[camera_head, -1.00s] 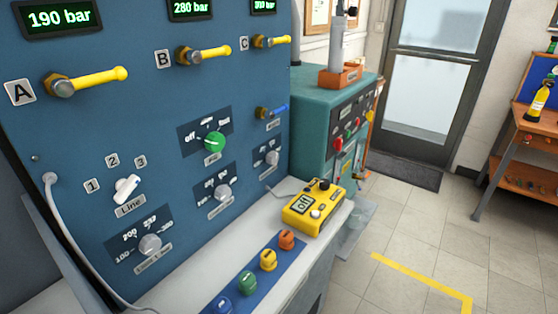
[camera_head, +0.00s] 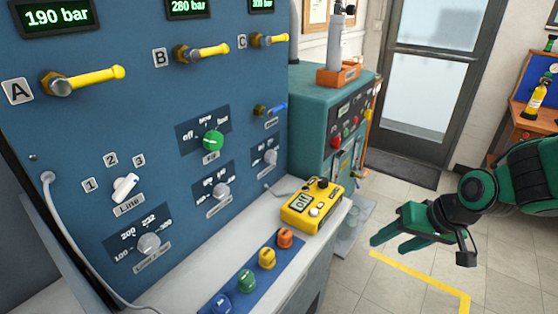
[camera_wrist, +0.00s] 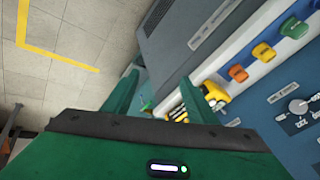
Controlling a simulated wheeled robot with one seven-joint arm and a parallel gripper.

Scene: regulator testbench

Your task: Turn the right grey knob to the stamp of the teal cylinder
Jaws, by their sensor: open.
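Three grey knobs show on the blue panel (camera_head: 75,155): a lower left one (camera_head: 148,243), a middle one (camera_head: 221,191) and the right grey knob (camera_head: 271,157). The right knob's dial marks are too small to read. No teal cylinder can be clearly made out. My gripper (camera_head: 393,243) is open and empty over the floor, to the right of the bench and well apart from the knobs. In the wrist view my gripper (camera_wrist: 160,75) has its fingers spread, and one grey knob (camera_wrist: 298,106) shows at the right edge.
A yellow box (camera_head: 313,204) reading "off" and a strip of coloured knobs (camera_head: 267,258) stand on the ledge below the panel. A teal cabinet (camera_head: 310,120) carries a grey cylinder (camera_head: 337,45) in an orange holder. Yellow levers (camera_head: 90,80) stick out. Floor at right is free.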

